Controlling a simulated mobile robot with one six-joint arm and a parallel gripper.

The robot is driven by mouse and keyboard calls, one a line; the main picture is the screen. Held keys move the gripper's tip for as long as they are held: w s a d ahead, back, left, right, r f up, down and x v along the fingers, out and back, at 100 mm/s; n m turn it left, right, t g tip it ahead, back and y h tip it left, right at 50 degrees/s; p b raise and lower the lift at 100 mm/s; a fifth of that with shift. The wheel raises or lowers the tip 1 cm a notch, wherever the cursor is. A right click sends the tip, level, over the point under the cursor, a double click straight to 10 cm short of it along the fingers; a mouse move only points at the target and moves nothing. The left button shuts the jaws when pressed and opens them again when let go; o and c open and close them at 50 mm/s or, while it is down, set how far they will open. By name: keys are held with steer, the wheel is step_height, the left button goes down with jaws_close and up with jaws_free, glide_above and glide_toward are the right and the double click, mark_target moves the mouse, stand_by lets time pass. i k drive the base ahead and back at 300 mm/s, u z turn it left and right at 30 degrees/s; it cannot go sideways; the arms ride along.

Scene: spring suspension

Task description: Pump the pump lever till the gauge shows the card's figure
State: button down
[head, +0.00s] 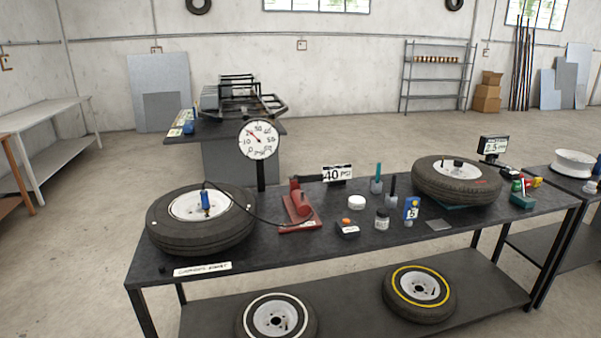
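A red pump (301,205) stands on a red base plate near the middle of the dark workbench. Its lever seems to be the dark bar with a red end (296,182) just behind it; its exact angle is hard to tell. The round white gauge (259,139) stands on a black post behind the left tyre. Its red needle points up and left, roughly between 10 and 30. The card (337,173) reads 40 PSI. A thin black hose (262,217) runs between the left tyre (180,240) and the pump. My gripper is not in view.
Another tyre (437,183) lies at the bench's right. Two tyres rest on the lower shelf (345,311). Floor at left is clear.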

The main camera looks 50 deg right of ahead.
mark_target(300, 179)
steer(key=u, duration=0.05)
steer(key=k, duration=0.65)
steer(key=u, duration=0.35)
steer(key=i, duration=2)
steer(key=z, duration=0.2)
